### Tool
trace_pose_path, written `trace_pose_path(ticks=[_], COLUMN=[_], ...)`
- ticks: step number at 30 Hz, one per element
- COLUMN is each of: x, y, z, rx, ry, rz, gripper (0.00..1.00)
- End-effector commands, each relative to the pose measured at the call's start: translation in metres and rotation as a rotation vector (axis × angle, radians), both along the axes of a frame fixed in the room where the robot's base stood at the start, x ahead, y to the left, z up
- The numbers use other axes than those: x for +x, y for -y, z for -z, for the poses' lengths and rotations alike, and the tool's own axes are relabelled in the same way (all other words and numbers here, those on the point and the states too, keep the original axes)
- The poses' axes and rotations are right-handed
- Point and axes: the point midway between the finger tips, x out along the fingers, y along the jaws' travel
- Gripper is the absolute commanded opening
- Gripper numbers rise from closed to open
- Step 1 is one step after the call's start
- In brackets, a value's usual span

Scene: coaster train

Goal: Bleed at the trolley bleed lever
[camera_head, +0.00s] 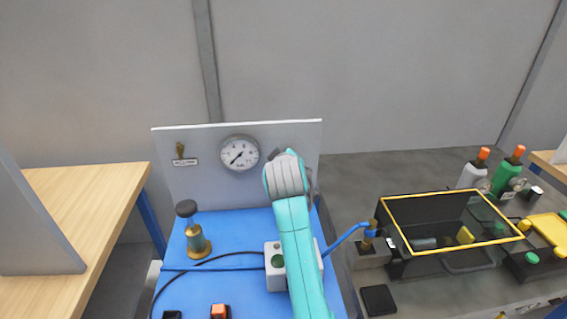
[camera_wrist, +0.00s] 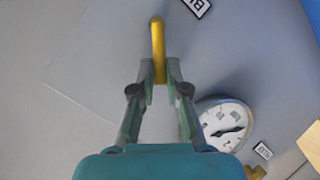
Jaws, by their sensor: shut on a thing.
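The yellow lever (camera_wrist: 157,45) stands out from the trolley's grey back panel (camera_head: 215,185), beside a partly cut-off label beginning "BL" (camera_wrist: 196,6). My gripper (camera_wrist: 160,75) is shut on the lower end of the lever, with a finger on each side. In the head view my arm hides this lever and most of my gripper. A round white gauge (camera_head: 239,153) is on the same panel, and it also shows right of my gripper in the wrist view (camera_wrist: 226,124). Its needle points to the lower left in the head view.
A small brass fitting (camera_head: 180,149) with a label is at the panel's left. A brass device with a black knob (camera_head: 196,236) and a grey box (camera_head: 273,262) stand on the blue trolley top (camera_head: 235,224). A black yellow-rimmed crate (camera_head: 428,194) is at the right.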

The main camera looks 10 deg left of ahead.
Motion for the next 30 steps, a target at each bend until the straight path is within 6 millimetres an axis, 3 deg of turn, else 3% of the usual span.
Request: trace_pose_path(ticks=[18,30], x=[0.008,0.010], y=[0.028,0.036], z=[-0.011,-0.011], rx=[0.529,0.704], ry=[-0.151,-0.203], rz=[0.003,0.002], gripper=[0.00,0.00])
